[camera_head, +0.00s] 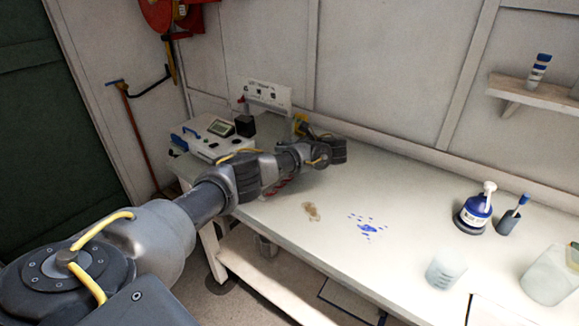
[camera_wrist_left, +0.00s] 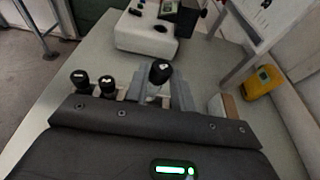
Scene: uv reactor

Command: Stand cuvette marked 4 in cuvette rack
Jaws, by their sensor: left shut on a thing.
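My left gripper (camera_head: 330,150) reaches over the back left of the bench in the head view. In the left wrist view the gripper (camera_wrist_left: 163,90) is shut on a cuvette with a black cap (camera_wrist_left: 160,71); its mark is too small to read. Two more black-capped cuvettes, one at the left (camera_wrist_left: 80,79) and one beside it (camera_wrist_left: 106,82), stand left of the held one, partly behind the gripper's body. I cannot make out the cuvette rack or what is under the held cuvette. My right gripper is not in view.
A white instrument (camera_head: 208,140) with a screen stands at the bench's left end. A yellow device (camera_wrist_left: 262,80) is by the wall, right of the gripper. A blue-labelled bottle (camera_head: 476,213) and a beaker (camera_head: 445,270) stand far right. The bench middle is clear except for stains.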

